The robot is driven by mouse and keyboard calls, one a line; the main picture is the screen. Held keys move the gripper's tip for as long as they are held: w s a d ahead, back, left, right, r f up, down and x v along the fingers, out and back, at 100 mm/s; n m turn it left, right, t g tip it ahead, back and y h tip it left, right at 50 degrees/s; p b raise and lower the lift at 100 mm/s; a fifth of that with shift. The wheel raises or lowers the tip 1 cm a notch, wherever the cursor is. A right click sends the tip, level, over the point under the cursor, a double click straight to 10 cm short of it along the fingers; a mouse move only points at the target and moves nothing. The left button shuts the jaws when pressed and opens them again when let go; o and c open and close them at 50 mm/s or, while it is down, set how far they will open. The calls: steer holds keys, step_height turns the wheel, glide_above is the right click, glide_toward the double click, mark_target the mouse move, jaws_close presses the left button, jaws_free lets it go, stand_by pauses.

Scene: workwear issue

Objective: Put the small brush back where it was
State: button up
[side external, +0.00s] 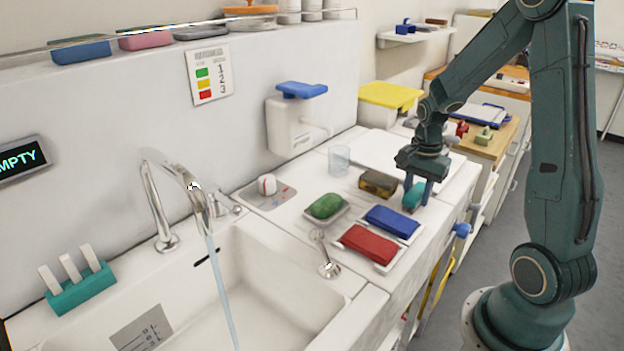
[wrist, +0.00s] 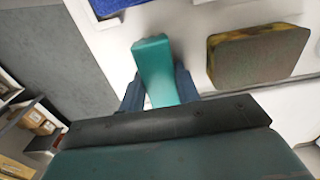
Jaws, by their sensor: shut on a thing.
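My gripper (side external: 419,190) is shut on a teal piece, seemingly the small brush (side external: 412,197), over the right part of the white counter. In the wrist view the teal brush (wrist: 155,70) sticks out between my two dark blue fingers (wrist: 159,91), its far end beyond them. No bristles show. I cannot tell whether it touches the counter. A blue block on a white tray (side external: 392,221) lies just in front of it in the side view. A brown and yellow sponge (side external: 378,183) lies to its left; it also shows in the wrist view (wrist: 257,54).
A red block (side external: 369,245) and a green sponge (side external: 326,206) lie on trays nearby. A clear glass (side external: 339,158) stands behind. The sink (side external: 262,262) with running tap is at the left. A blue knob (side external: 461,229) juts from the counter's front.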

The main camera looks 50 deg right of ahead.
mark_target(417, 191)
steer(key=o, duration=1)
steer(key=shift+f, duration=0.1)
steer(key=shift+c, duration=0.2)
step_height(417, 191, up, 12)
stand_by(0.7)
